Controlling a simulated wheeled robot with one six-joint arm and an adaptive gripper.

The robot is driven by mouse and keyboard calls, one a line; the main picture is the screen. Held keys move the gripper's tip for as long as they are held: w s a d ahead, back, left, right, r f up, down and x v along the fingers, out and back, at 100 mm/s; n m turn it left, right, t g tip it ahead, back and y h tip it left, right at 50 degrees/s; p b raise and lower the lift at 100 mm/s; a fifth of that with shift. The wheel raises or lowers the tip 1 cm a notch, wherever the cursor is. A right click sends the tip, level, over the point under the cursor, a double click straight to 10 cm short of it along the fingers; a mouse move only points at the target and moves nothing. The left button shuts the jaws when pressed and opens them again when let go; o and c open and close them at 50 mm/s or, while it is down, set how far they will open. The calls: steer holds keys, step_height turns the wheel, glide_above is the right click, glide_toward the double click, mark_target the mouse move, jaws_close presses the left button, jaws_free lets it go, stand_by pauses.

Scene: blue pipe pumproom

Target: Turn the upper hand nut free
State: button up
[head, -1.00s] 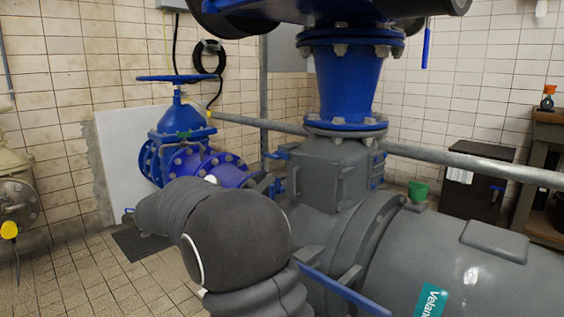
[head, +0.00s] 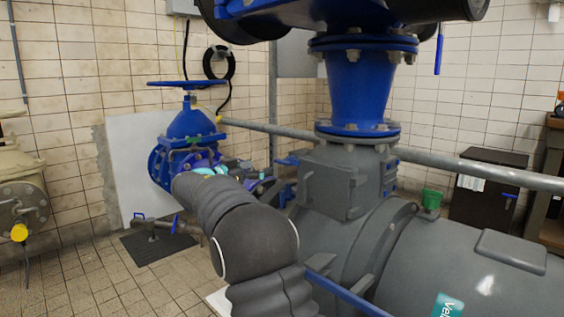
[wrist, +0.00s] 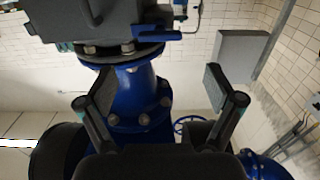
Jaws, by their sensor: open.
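My gripper (wrist: 160,95) is open and empty in the wrist view. Its two fingers stand apart, with a blue flanged pipe (wrist: 130,105) seen behind and between them. In the head view my arm runs away from me towards the left side of the grey pump housing (head: 325,185), and it hides most of the gripper. A small blue fitting (head: 287,161) sticks out of the left side of that housing, near its top. I cannot tell whether it is the upper hand nut, and I cannot make the nut out in the wrist view.
A blue valve with a handwheel (head: 188,83) stands behind my arm at the left. A grey rail (head: 460,162) crosses behind the pump. A blue bar (head: 350,294) lies across the front right. Tiled floor (head: 90,285) is free at the left.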

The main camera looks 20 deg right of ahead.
mark_target(280, 162)
steer(key=p+x, duration=0.1)
steer(key=x, duration=0.9)
steer(key=shift+f, duration=0.1)
steer(key=shift+c, duration=0.3)
steer(key=c, duration=1.1)
